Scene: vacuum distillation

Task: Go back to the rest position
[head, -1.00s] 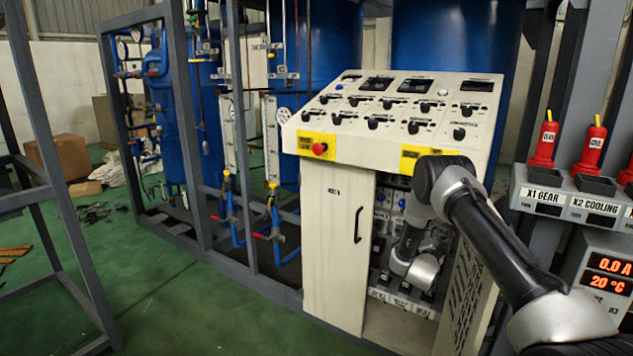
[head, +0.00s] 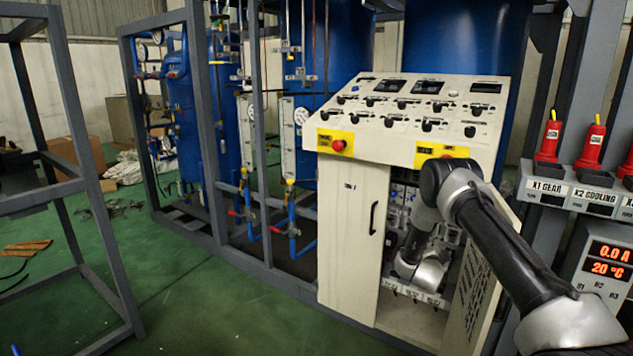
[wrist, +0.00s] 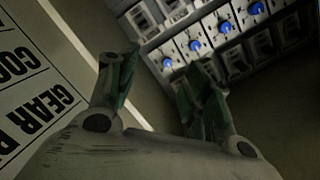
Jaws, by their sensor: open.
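My gripper (wrist: 160,88) shows in the wrist view with its two fingers spread apart and nothing between them. In the head view my arm reaches into the open lower cabinet of the control console (head: 350,240); the fingers are hidden there behind my own wrist. A row of blue knobs (wrist: 195,45) on a pale panel lies beyond the fingers in the wrist view, apart from them. A white label with black lettering (wrist: 38,110) is at the left of that view.
The cabinet's closed left door (head: 350,255) and open right door (head: 470,300) flank my arm. A red stop button (head: 338,146) is on the console front. Red plugs (head: 551,137) stand at the right. A grey frame (head: 75,150) stands left; green floor (head: 220,310) is clear in front.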

